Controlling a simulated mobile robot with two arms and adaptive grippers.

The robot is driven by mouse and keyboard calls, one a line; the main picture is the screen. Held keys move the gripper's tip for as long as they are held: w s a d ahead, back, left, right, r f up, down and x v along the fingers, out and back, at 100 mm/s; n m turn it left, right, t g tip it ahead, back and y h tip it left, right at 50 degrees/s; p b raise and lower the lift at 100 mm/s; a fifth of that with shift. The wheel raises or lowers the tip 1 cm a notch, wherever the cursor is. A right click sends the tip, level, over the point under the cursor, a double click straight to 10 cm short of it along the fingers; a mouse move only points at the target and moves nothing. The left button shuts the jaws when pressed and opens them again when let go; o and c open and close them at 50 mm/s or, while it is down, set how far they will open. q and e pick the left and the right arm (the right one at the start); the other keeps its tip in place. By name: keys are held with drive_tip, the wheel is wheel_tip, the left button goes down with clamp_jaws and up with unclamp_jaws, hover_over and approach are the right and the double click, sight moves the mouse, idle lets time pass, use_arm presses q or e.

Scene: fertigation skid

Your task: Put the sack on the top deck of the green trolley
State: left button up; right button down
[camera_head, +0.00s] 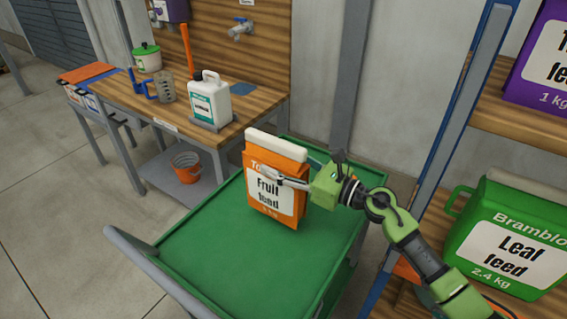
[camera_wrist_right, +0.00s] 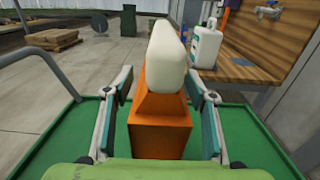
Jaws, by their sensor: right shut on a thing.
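The sack (camera_head: 272,190) is orange with a white top bar and a "Fruit feed" label. It stands upright over the top deck (camera_head: 205,235) of the green trolley, near its far right part; I cannot tell for sure whether its base touches the deck. My right gripper (camera_head: 285,180) reaches in from the right and is shut on the sack. In the right wrist view, the sack (camera_wrist_right: 160,115) is between the two fingers of the gripper (camera_wrist_right: 160,120), with the green deck (camera_wrist_right: 50,150) around it. My left gripper is not in view.
A wooden bench (camera_head: 235,120) behind the trolley holds a white jug (camera_head: 209,100), a clear measuring jug (camera_head: 165,90) and a green-lidded pot (camera_head: 147,58). An orange bucket (camera_head: 186,168) is on its lower shelf. A shelf with a green container (camera_head: 510,235) stands right. The deck's left part is clear.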

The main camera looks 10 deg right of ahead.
sight(286, 204)
drive_tip(key=shift+w, duration=0.25)
wheel_tip(286, 204, down, 3)
drive_tip(key=shift+f, duration=0.1)
drive_tip(key=shift+f, duration=0.15)
drive_tip(key=c, duration=0.9)
unclamp_jaws()
drive_tip(key=shift+f, duration=0.15)
drive_tip(key=shift+s, duration=0.1)
